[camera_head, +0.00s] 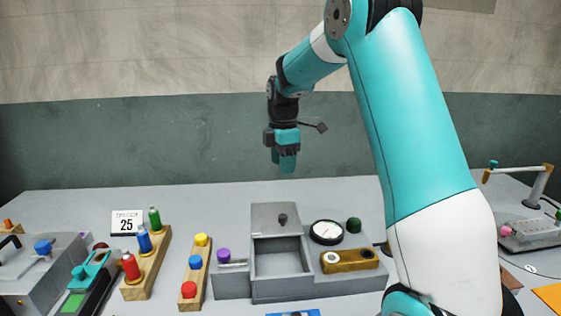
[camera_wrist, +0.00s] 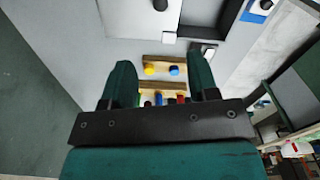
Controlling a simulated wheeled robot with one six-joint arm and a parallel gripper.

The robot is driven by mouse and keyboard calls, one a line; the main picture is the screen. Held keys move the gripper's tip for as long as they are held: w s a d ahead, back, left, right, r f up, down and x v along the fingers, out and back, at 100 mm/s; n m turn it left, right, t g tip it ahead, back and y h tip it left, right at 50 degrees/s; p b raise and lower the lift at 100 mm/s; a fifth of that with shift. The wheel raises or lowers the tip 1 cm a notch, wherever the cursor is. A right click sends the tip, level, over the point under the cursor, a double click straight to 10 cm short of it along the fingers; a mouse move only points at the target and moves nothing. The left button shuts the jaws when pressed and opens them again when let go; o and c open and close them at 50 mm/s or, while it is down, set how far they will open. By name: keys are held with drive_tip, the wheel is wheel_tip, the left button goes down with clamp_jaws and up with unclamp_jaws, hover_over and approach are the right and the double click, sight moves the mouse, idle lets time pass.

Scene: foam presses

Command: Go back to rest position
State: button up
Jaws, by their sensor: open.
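My gripper (camera_head: 287,160) hangs in the air above the far part of the grey table (camera_head: 330,192), fingers pointing down, well clear of everything on it. In the wrist view, its two dark green fingers (camera_wrist: 163,85) stand apart with nothing held between them. My teal and white arm crosses the right half of the head view and hides part of the table behind it.
Below stand a grey box with an open compartment (camera_head: 281,262), a round dial (camera_head: 326,232), a brass block (camera_head: 349,261) and wooden racks with coloured pegs (camera_head: 146,262). A grey press (camera_head: 42,268) is at left, another device (camera_head: 530,232) at right. The air around my gripper is free.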

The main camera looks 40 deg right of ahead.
drive_tip(key=s+a+r+m+y, duration=0.1)
drive_tip(key=s+a+r, duration=0.1)
drive_tip(key=s+a, duration=0.5)
drive_tip(key=s+a+r+m+y, duration=0.1)
drive_tip(key=s+a+r+m, duration=0.15)
drive_tip(key=a, duration=0.95)
drive_tip(key=s+a+m+y, duration=0.1)
drive_tip(key=s+a+m, duration=0.1)
drive_tip(key=s+a, duration=0.3)
drive_tip(key=s+a+f+m+y, duration=0.1)
drive_tip(key=s+a, duration=0.5)
drive_tip(key=s, duration=0.7)
drive_tip(key=shift+s+a+f+m, duration=0.15)
drive_tip(key=shift+s+f+m, duration=0.1)
drive_tip(key=shift+s+m, duration=0.1)
drive_tip(key=shift+c, duration=0.4)
